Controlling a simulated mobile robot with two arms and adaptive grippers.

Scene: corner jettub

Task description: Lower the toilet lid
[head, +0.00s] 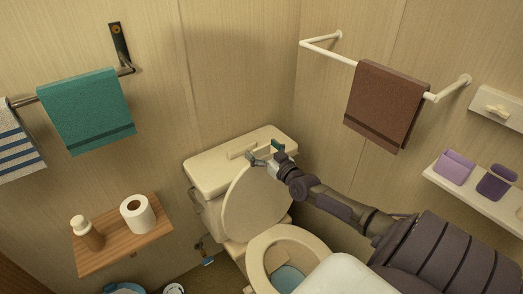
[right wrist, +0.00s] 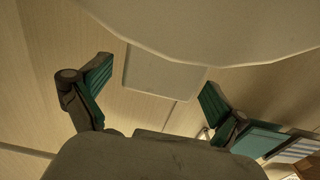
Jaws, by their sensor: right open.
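The toilet lid (head: 252,208) is a cream oval, raised and leaning back toward the tank (head: 213,177). The toilet seat (head: 256,262) lies down on the bowl below it. My right gripper (head: 264,152) is open at the upper edge of the lid, in front of the tank top. In the right wrist view, its two green-padded fingers stand wide apart with nothing between them (right wrist: 152,100). A pale curved edge there, apparently the lid (right wrist: 220,30), passes beyond the fingertips. I cannot tell whether the gripper touches it. My left gripper is out of view.
A wooden shelf (head: 120,250) at left holds a toilet roll (head: 138,214) and a bottle (head: 88,234). A green towel (head: 88,110) and a brown towel (head: 387,105) hang on wall bars. A white shelf (head: 470,197) stands right, above my right arm.

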